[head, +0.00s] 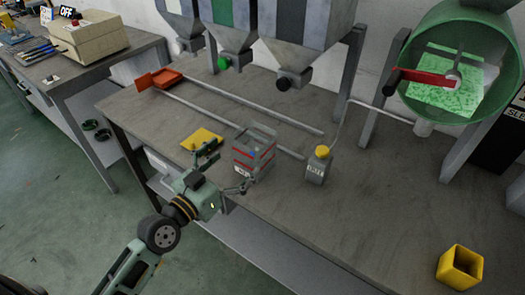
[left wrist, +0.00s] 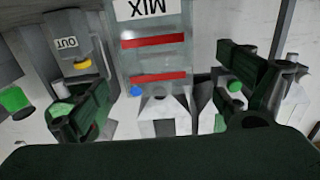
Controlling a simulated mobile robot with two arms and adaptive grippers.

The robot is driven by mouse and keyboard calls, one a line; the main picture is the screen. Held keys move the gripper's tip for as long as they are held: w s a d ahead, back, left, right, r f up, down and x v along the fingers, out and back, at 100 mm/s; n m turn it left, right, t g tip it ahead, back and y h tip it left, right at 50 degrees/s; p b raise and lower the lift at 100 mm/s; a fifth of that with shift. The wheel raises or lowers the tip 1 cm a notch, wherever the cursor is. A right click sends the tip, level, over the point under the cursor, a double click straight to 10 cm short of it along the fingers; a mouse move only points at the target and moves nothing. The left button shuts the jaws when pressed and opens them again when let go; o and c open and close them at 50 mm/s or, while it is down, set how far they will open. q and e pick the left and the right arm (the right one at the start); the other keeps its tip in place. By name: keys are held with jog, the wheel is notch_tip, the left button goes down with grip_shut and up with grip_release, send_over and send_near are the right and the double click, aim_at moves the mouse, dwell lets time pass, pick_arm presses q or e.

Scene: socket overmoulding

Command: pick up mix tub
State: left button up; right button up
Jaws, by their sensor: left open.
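The mix tub (head: 254,148) is a clear grey, box-shaped tub with red bands, standing upright on the workbench (head: 350,225). In the left wrist view the tub (left wrist: 155,55) is at the upper middle, with its MIX label upside down. My left gripper (head: 230,167) is open, just in front of the tub on its near left side. In the left wrist view its two fingers (left wrist: 165,100) show left and right of the tub, with nothing gripped. I cannot tell how far the tub reaches between them. My right gripper is not in view.
Metal rails (head: 240,103) run behind, under hoppers (head: 300,30). A green drum (head: 450,65) and yellow square cup (head: 460,267) are at right.

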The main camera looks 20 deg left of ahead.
aim_at(242, 152)
pick_arm(q)
jog(key=shift+x, duration=0.85)
jog(key=shift+w+d, duration=0.1)
jog(key=shift+w, duration=0.25)
jog(key=shift+w+d+r+p, duration=0.25)
jog(key=shift+w+r+p, duration=0.15)
jog(key=shift+p, duration=0.1)
jog(key=x, duration=0.4)
jog(key=shift+s+d+f+p, duration=0.1)
jog(key=shift+d+f+p, duration=0.05)
jog(key=shift+f+p, duration=0.15)
jog(key=shift+w, duration=0.2)
jog(key=shift+c, duration=0.2)
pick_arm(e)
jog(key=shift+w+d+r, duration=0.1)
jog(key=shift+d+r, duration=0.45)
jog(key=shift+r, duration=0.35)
pick_arm(q)
jog(key=c, duration=1)
jog(key=shift+c, duration=1.2)
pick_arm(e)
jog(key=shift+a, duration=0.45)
